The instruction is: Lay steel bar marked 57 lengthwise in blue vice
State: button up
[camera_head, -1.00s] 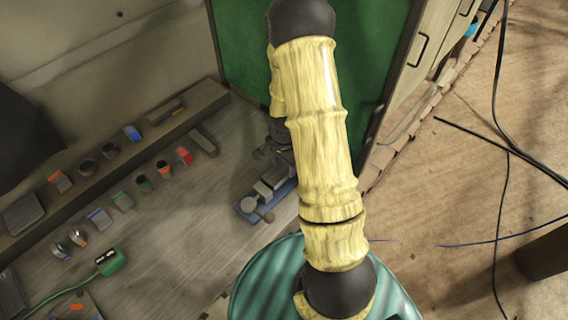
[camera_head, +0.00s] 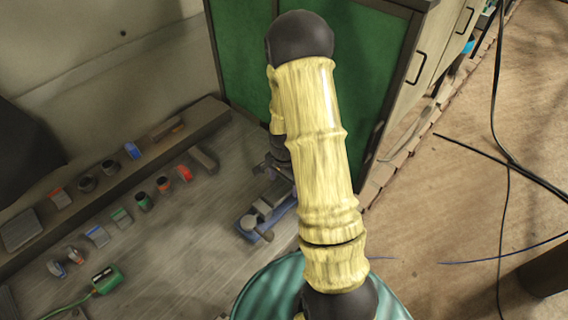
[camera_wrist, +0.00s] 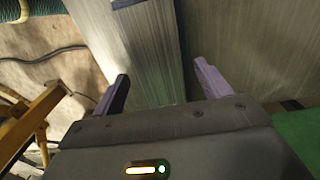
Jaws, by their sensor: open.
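The blue vice (camera_head: 247,233) stands on the bench with grey jaws, its right side partly hidden by my arm. No marking 57 can be read, so I cannot tell which piece is the named bar. A plain grey bar-like piece (camera_head: 204,160) lies on the bench left of the vice, and another bar-like piece (camera_head: 166,128) lies on the ledge behind. My gripper (camera_wrist: 160,76) is open in the wrist view, its two purple fingers apart with nothing held. In the head view my gripper is mostly hidden behind my arm.
The grey bench (camera_head: 165,235) holds several small coloured parts in a row, and a raised ledge (camera_head: 100,185) behind holds more. A green device (camera_head: 107,280) with a cable lies at front left. A green cabinet panel (camera_head: 240,60) stands behind the vice. Cables cross the floor at right.

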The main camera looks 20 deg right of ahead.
notch_tip(320, 180, up, 17)
jog(key=b, duration=0.2)
dwell(0.3)
jog(key=shift+s+a, duration=0.1)
dwell(0.3)
jog(key=s+a+n+t, duration=0.2)
jog(key=s+a+n, duration=0.7)
jog(key=n, duration=0.4)
jog(key=shift+s+f+n+t, duration=0.3)
jog(key=shift+s, duration=0.3)
